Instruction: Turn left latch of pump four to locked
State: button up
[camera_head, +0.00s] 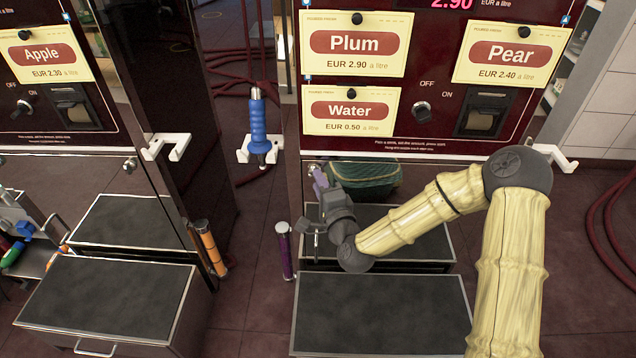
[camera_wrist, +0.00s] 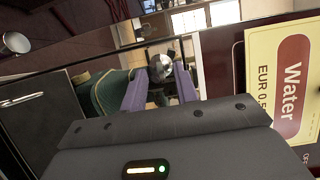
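The pump (camera_head: 480,140) with the Plum, Water and Pear cards stands in front of me; I can read no pump number on it. A small round silver latch (camera_head: 313,169) is at the left of its lower front, partly hidden by my gripper. In the wrist view the latch (camera_wrist: 160,68) shows between the purple fingertips. My gripper (camera_head: 319,181) is at this latch, its fingers apart, one on each side of it. I cannot tell whether they touch it. The pump's right side of the lower front is hidden behind my arm.
A dark-topped step (camera_head: 380,310) stands below the pump. A green object (camera_head: 370,176) shows near the gripper. The Apple pump (camera_head: 60,150) is at far left.

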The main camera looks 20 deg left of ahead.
jog(key=shift+x, duration=0.8)
grip_shut()
